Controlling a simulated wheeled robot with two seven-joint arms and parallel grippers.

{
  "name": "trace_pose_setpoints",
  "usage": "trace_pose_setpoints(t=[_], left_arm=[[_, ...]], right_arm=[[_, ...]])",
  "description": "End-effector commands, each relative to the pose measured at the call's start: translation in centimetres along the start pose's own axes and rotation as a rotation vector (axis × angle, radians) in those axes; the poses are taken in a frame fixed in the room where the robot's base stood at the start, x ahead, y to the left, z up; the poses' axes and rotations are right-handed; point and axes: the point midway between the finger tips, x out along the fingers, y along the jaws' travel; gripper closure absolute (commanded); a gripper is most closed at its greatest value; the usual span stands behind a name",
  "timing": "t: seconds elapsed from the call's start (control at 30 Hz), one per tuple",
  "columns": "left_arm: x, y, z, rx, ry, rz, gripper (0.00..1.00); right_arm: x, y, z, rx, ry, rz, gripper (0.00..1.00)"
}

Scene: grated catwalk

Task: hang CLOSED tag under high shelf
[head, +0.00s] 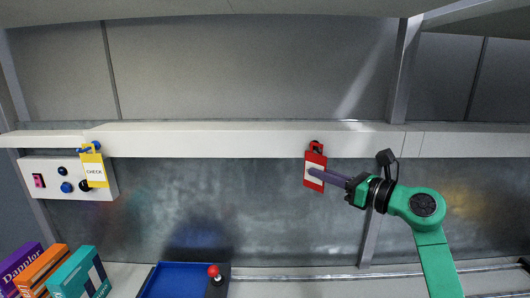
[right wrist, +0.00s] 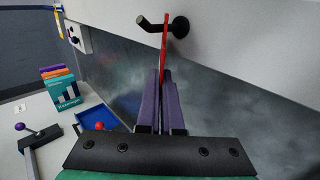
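The red tag (head: 316,158) with a pale label is at a black hook (head: 315,145) on the front of the white high shelf (head: 220,140). Its lettering is hidden by my right gripper (head: 312,172), which reaches in from the right. In the right wrist view the tag (right wrist: 163,45) is edge-on, its lower part between the purple fingers (right wrist: 163,80), which are closed on it. There the black hook (right wrist: 180,27) shows on both sides of the tag, so its loop appears around the peg; whether it bears weight I cannot tell. My left gripper is out of view.
A yellow CHECK tag (head: 94,170) hangs from a blue hook at the left, before a white control box (head: 50,178). Below are several books (head: 80,275), a blue tray (head: 170,281) and a red-knobbed lever (head: 214,272). The shelf front between the tags is clear.

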Motion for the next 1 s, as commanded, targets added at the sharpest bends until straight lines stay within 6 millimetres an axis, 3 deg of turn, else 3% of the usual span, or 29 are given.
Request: trace_pose_setpoints(t=[1.0], left_arm=[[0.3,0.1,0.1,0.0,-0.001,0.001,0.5]], right_arm=[[-1.2,1.2,0.6,0.0,0.0,-0.001,1.0]])
